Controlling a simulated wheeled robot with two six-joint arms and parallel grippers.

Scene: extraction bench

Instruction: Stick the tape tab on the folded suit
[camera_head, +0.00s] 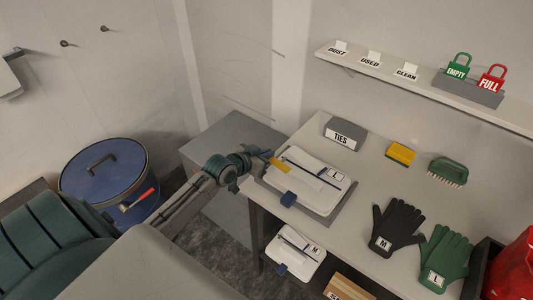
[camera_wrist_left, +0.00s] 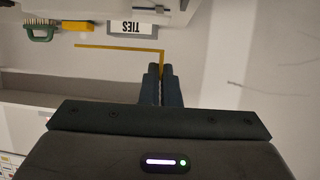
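The folded suit (camera_head: 318,172) is white with dark blue lines and a small label. It lies on a grey board (camera_head: 327,218) on the bench, with a dark blue piece (camera_head: 288,198) at its front edge. My left gripper (camera_head: 262,164) is at the suit's left end, seemingly above it; contact cannot be told. Its fingers (camera_wrist_left: 161,85) are close together on a thin yellow strip (camera_wrist_left: 118,47), apparently the tape tab, which bends to one side beyond the fingertips. The strip also shows in the head view (camera_head: 279,165). My right gripper is not in view.
A TIES box (camera_head: 344,133), yellow block (camera_head: 400,153), green brush (camera_head: 448,171) and black (camera_head: 396,228) and green gloves (camera_head: 443,257) lie on the bench. Another white suit (camera_head: 296,252) is below. A blue drum (camera_head: 105,175) stands left. A shelf (camera_head: 400,80) runs behind.

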